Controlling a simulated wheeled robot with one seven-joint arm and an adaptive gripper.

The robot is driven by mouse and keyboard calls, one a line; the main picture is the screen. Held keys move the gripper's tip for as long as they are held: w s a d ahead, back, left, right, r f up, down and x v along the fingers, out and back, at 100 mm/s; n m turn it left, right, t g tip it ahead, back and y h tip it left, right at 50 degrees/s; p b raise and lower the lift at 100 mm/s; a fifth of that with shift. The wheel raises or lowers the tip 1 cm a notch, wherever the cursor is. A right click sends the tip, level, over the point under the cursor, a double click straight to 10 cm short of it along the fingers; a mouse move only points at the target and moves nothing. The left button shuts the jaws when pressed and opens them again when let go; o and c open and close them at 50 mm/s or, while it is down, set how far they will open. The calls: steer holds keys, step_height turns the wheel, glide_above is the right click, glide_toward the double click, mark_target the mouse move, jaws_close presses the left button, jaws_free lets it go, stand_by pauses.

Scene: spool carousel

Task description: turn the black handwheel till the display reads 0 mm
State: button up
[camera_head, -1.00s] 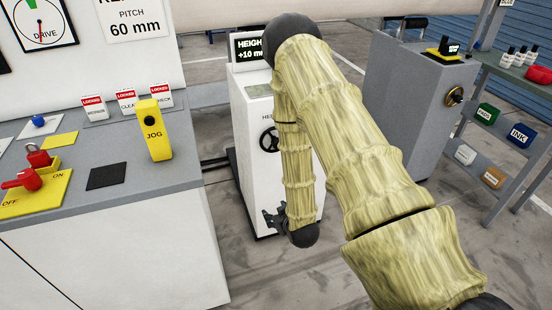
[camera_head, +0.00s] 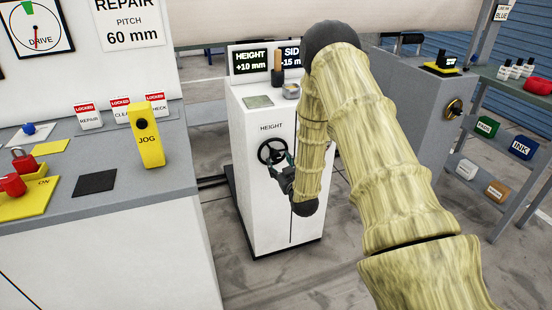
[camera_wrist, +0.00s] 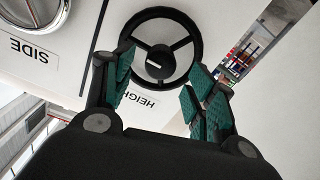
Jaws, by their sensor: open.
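The black handwheel (camera_head: 272,151) is on the front of the white cabinet (camera_head: 262,205), under the label HEIGHT. It is a spoked ring with a light mark on its hub. The HEIGHT display (camera_head: 251,62) on top of the cabinet reads +10 mm. My gripper (camera_head: 279,166) is in front of the wheel's lower part. In the wrist view, the handwheel (camera_wrist: 160,47) lies straight ahead, and the open green-padded fingers of my gripper (camera_wrist: 160,80) reach to either side of its near rim. I cannot tell whether they touch it.
A second display (camera_head: 290,56), partly hidden by my arm, reads SID and -15 m. A round SIDE knob (camera_wrist: 35,12) sits beside the wheel in the wrist view. A grey counter (camera_head: 120,185) stands left, a grey cabinet (camera_head: 405,95) right.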

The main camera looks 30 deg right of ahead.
mark_target(276, 158)
steer(key=shift+x, duration=2.05)
steer(key=c, duration=1)
